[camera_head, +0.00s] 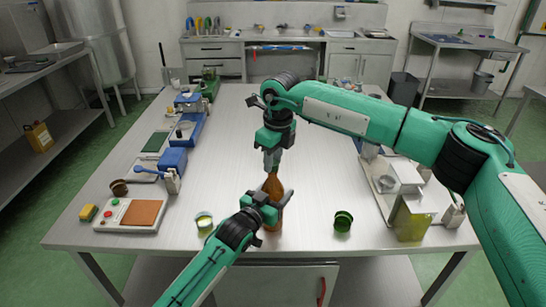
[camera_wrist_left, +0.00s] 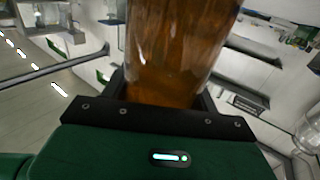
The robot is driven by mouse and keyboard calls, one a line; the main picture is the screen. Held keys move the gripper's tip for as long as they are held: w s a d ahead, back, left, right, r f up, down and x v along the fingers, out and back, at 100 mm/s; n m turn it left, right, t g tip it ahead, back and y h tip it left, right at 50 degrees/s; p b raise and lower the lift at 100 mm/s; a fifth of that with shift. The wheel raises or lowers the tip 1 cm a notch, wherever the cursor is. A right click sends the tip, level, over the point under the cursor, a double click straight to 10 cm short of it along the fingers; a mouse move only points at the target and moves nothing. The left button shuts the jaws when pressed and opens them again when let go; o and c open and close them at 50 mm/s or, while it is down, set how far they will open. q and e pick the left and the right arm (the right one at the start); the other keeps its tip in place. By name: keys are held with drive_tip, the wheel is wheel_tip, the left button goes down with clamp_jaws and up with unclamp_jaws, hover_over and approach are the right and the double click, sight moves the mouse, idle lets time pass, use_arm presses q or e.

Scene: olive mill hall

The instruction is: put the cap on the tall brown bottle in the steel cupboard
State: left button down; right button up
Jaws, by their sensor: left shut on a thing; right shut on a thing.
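The tall brown bottle (camera_head: 273,188) stands upright near the front middle of the steel table, its neck upward. My left gripper (camera_head: 265,207) is shut around its body from the front left. The amber glass fills the space between the jaws in the left wrist view (camera_wrist_left: 175,60). My right gripper (camera_head: 272,158) points straight down directly over the bottle's neck, shut on the cap, which its fingers hide. Whether the cap touches the bottle's mouth cannot be told. A steel cupboard (camera_head: 285,285) with a red handle is under the table's front edge, partly covered by my left arm.
A dark green jar (camera_head: 343,221) stands right of the bottle, and a small pale-rimmed cup (camera_head: 204,221) left of it. A tray (camera_head: 384,185) and a yellow-green container (camera_head: 412,222) are at right. The table's middle is clear.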

drive_tip(key=m, duration=0.5)
drive_tip(key=shift+h, duration=0.3)
drive_tip(key=m, duration=0.4)
drive_tip(key=shift+a+m, duration=0.1)
drive_tip(key=shift+m, duration=0.2)
drive_tip(key=m+h, duration=0.1)
drive_tip(key=m, duration=1)
drive_tip(key=shift+h, duration=0.3)
drive_tip(key=m, duration=0.6)
drive_tip(key=shift+w+m+g, duration=0.1)
drive_tip(key=shift+m+g, duration=0.2)
drive_tip(key=shift+m, duration=0.1)
drive_tip(key=m, duration=0.6)
drive_tip(key=shift+g, duration=0.3)
drive_tip(key=shift+w, duration=0.1)
drive_tip(key=o, duration=0.9)
drive_tip(key=shift+f, duration=0.1)
